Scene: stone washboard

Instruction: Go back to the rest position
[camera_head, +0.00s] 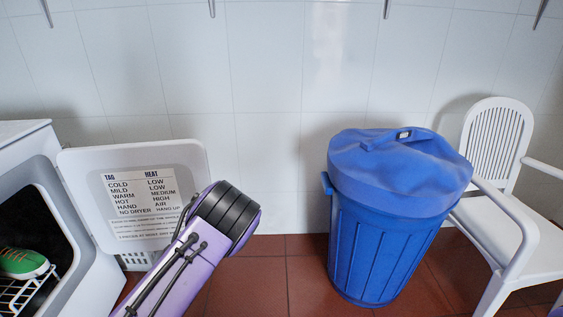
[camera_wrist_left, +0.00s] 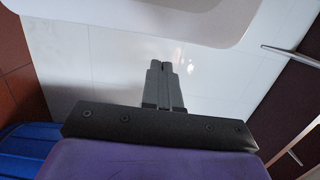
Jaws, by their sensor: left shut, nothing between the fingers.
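My left arm comes up from the bottom of the head view, and its purple and black links cover part of the open white door. My left gripper (camera_wrist_left: 162,83) shows in the left wrist view with its two grey fingers together and nothing between them. Beyond the fingers is white tiled wall, and a white rounded edge lies at the top of that view. The gripper's fingers are not visible in the head view. My right gripper is in neither view.
A white dryer (camera_head: 100,283) stands at the left with its door (camera_head: 84,171) open. A green shoe (camera_head: 22,262) sits on a wire rack inside. A blue lidded bin (camera_head: 375,245) and a white chair (camera_head: 497,140) stand at the right. Red-brown floor (camera_head: 262,285) shows between door and bin.

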